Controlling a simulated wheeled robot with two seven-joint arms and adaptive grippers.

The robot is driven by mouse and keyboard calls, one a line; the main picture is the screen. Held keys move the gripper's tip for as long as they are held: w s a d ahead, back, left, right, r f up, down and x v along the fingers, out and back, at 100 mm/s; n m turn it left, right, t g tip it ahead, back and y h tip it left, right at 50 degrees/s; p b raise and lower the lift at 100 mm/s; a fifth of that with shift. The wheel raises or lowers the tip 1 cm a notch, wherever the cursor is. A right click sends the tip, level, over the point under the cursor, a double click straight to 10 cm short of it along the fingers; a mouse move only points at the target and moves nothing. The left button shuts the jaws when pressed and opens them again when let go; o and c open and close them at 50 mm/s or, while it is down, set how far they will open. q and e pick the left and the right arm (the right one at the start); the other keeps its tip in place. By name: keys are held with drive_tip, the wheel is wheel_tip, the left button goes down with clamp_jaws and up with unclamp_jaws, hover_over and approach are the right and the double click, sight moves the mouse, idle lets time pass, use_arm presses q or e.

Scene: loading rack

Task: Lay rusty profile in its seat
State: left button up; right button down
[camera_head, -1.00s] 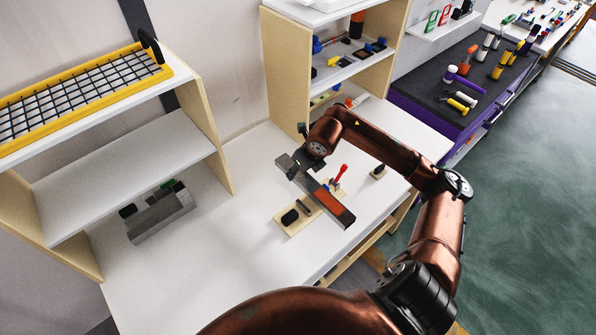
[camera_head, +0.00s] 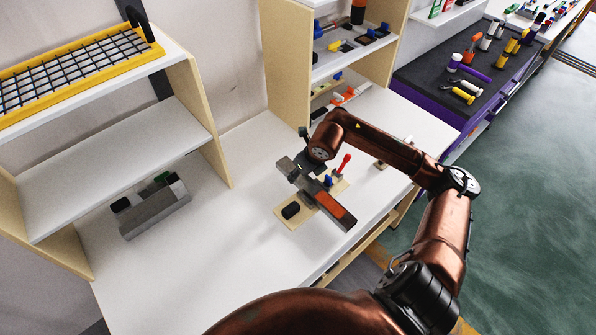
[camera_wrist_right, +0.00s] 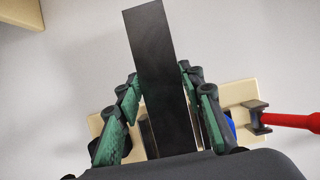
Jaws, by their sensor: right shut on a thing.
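The rusty profile (camera_head: 337,209) is a long dark-grey bar with an orange-brown patch near its front end. My right gripper (camera_head: 308,170) is shut on it and holds it across a pale wooden fixture board (camera_head: 291,222). In the right wrist view the profile (camera_wrist_right: 158,70) runs between the green-padded fingers (camera_wrist_right: 160,115). The board carries a black block (camera_head: 291,211), a blue part (camera_head: 328,181) and a red-handled clamp (camera_head: 345,162). The profile hides the board's middle, so I cannot tell whether it touches the seat. My left gripper is out of view.
A grey box-like holder (camera_head: 155,212) stands under the left shelf (camera_head: 120,160). A tall wooden shelf unit (camera_head: 287,65) with small parts stands behind. The white table (camera_head: 220,260) is clear left of the board. A purple bench (camera_head: 430,112) with tools is at the right.

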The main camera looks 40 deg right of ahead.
sight(309, 184)
drive_tip(key=shift+f, duration=0.4)
drive_tip(key=c, duration=1.2)
unclamp_jaws()
drive_tip(key=v, duration=1.2)
